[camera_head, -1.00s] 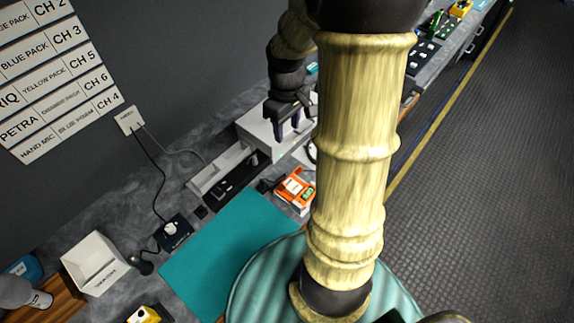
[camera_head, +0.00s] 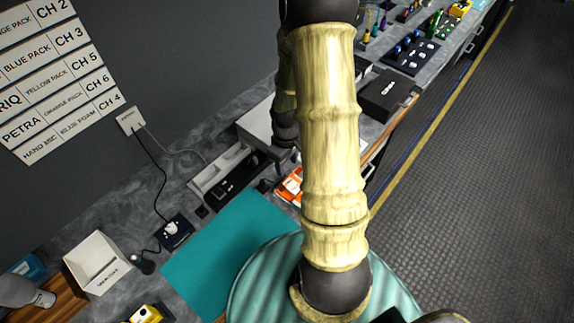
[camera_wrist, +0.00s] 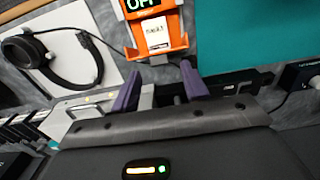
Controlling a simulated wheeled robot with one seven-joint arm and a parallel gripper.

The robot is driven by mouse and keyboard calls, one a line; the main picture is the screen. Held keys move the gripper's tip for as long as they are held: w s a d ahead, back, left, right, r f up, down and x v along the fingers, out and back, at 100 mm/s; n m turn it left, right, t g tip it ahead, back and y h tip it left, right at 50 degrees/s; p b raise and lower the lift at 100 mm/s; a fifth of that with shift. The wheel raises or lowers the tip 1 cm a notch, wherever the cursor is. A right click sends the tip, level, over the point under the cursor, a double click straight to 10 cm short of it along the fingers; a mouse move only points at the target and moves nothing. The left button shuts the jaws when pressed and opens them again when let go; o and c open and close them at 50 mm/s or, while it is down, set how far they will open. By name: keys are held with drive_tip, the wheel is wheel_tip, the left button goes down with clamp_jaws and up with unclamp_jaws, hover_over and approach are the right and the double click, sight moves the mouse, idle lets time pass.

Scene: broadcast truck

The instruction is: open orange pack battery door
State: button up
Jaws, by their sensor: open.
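The orange pack (camera_wrist: 157,38) lies at the top middle of the wrist view. It has a dark display reading "OFF" and a white label; its top is cut off by the frame, and I cannot tell how its battery door stands. In the head view only the pack's left part (camera_head: 290,186) shows beside my arm. My gripper (camera_wrist: 160,90) is open and empty. Its two purple fingers are apart, just below the pack in the picture, with no clear contact.
A teal mat (camera_head: 225,250) lies left of the pack, with a black device (camera_head: 174,232) beyond it. A headset (camera_wrist: 50,60) rests on a white surface left of the pack in the wrist view. A black box (camera_head: 388,95) stands right of my arm.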

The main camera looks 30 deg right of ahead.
drive_tip(key=shift+f, duration=1.15)
clamp_jaws()
drive_tip(key=shift+w+a+g+h+p, duration=0.3)
drive_tip(key=shift+w+g+p, duration=0.35)
drive_tip(key=shift+w+g, duration=0.15)
drive_tip(key=shift+w+a+g, duration=0.15)
drive_tip(key=shift+w+g, duration=0.2)
drive_tip(key=shift+g, duration=0.25)
drive_tip(key=c, duration=1)
unclamp_jaws()
drive_tip(key=shift+w+f, duration=0.1)
